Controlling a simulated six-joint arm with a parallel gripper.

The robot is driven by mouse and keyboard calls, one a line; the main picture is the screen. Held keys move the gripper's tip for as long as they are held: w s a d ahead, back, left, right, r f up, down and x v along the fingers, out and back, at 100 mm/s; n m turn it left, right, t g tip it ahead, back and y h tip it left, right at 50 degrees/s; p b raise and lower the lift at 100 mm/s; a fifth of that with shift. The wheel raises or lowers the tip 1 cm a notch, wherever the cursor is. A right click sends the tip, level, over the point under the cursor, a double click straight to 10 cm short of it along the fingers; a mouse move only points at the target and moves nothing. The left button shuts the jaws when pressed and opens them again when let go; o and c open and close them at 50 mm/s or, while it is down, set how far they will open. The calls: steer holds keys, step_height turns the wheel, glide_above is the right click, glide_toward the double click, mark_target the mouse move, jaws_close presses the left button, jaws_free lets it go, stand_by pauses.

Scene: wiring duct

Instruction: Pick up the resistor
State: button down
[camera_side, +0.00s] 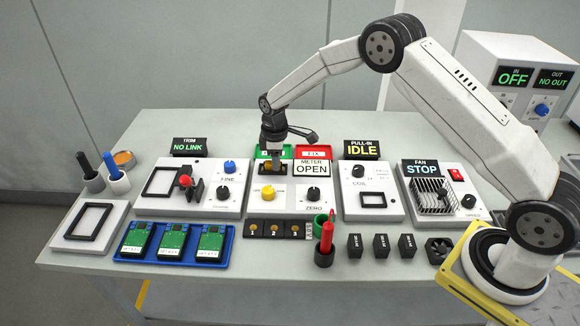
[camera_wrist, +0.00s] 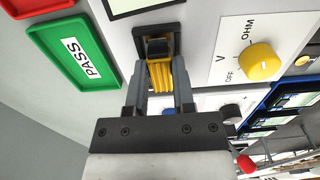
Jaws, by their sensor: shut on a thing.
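The resistor (camera_wrist: 161,76) looks like a yellow-gold ribbed block with a dark part at one end. It sits at a dark nest on the meter panel (camera_side: 312,187), whose display reads OPEN. My gripper (camera_wrist: 160,90) is shut on it, one finger on each side. In the side view my gripper (camera_side: 273,164) points down at the panel's upper left, hiding most of the resistor. I cannot tell whether it is lifted clear of the nest. A yellow knob (camera_wrist: 259,60) on the panel has OFF, V and OHM marks.
A green PASS tray (camera_wrist: 60,30) and a red tray (camera_side: 325,152) lie behind the meter. A dark strip marked 1, 2, 3 (camera_side: 276,237) lies in front. A green cup and red screwdriver (camera_side: 327,236) stand right of it. Other panels flank the meter.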

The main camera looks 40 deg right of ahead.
steer(key=shift+r, duration=0.45)
step_height(320, 180, up, 2)
steer(key=s+r, duration=0.9)
steer(key=s, duration=0.5)
steer(key=shift+r, duration=0.3)
steer(key=shift+d, duration=0.15)
steer(key=d+f, duration=0.2)
steer(key=d, duration=1)
steer(key=shift+s+d+f, duration=0.15)
steer(key=shift+d, duration=0.1)
